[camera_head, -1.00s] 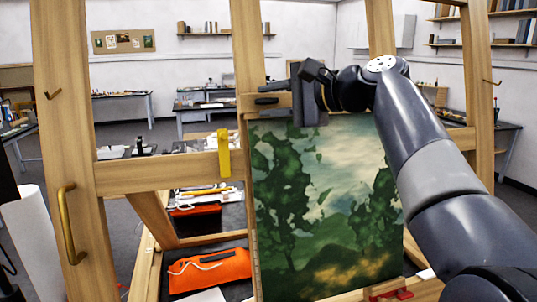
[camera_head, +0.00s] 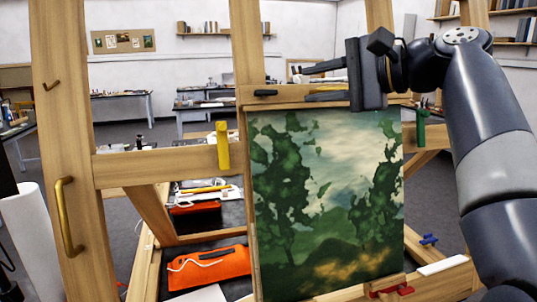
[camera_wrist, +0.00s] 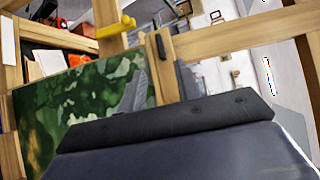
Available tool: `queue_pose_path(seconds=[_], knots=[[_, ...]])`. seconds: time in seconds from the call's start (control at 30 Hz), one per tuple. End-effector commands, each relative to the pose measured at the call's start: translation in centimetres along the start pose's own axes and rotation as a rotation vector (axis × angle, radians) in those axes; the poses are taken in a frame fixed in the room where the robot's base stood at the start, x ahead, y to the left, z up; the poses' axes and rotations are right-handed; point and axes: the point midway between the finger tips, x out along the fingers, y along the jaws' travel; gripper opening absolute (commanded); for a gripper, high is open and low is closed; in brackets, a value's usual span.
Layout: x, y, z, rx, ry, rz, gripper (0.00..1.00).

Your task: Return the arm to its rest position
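My gripper (camera_head: 304,86) is open, its two fingers apart and pointing left, with nothing seen between them. It is in front of the easel's upper crossbar (camera_head: 290,96), just above the top edge of the landscape painting (camera_head: 325,200). My arm comes in from the right side of the head view, bent at the elbow. The painting stands upright on the wooden easel. The wrist view shows it tilted at the left (camera_wrist: 85,105), beyond the dark gripper body.
A yellow clamp (camera_head: 223,146) and a green clamp (camera_head: 421,126) sit on the easel either side of the painting. A small black piece (camera_head: 265,93) is on the upper crossbar. An orange pouch (camera_head: 210,267) lies low at left. Tables (camera_head: 120,96) stand far behind.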

Motion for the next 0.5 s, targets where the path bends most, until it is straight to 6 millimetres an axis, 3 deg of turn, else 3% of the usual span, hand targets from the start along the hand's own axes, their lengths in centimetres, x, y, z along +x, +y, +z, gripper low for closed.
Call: queue_pose_path(seconds=[0.5], knots=[[9.1,-0.2,0.2,0.001,-0.006,0.003,0.32]])
